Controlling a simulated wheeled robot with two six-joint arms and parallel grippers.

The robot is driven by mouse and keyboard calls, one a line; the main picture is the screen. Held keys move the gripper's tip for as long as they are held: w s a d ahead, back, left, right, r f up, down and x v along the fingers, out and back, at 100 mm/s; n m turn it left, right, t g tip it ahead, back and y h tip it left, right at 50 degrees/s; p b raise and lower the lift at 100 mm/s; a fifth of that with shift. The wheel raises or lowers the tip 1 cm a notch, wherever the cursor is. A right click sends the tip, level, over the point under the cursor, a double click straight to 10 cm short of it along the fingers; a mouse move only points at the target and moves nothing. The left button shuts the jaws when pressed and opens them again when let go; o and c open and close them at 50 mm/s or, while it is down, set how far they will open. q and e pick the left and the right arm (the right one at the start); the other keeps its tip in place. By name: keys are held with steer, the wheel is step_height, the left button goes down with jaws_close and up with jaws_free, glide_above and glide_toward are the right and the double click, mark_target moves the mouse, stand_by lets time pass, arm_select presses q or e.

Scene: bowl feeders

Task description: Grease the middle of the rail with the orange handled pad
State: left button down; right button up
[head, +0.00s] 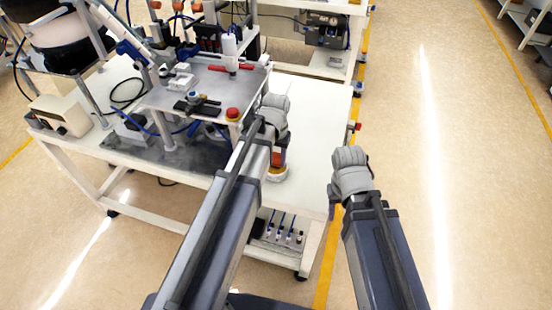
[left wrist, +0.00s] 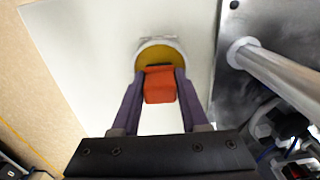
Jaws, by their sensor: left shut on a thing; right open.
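The orange handled pad (head: 277,174) is at the white bench top's right part, with a pale round base and a yellow ring. In the left wrist view its orange handle (left wrist: 159,85) sits between the two dark fingers of my left gripper (left wrist: 160,88), which is shut on it. The handle points toward the wrist camera; I cannot tell if the base touches the bench. In the head view my left wrist partly hides the pad. My right gripper (head: 333,207) is open and empty beyond the bench's right edge. I cannot make out the rail with certainty.
The feeder machine's metal plate (head: 205,90) stands left of my left gripper, with posts, cables and a red button (head: 233,114) at its corner. A beige box (head: 60,115) sits at the bench's left end. The white bench top (head: 315,115) is clear on the right.

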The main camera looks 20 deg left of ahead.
arm_select(q)
steer(key=shift+f+b, duration=0.55)
steer(key=shift+b, duration=0.05)
stand_by(1.6)
step_height(320, 180, up, 7)
steer(key=p, duration=0.7)
stand_by(0.4)
stand_by(0.4)
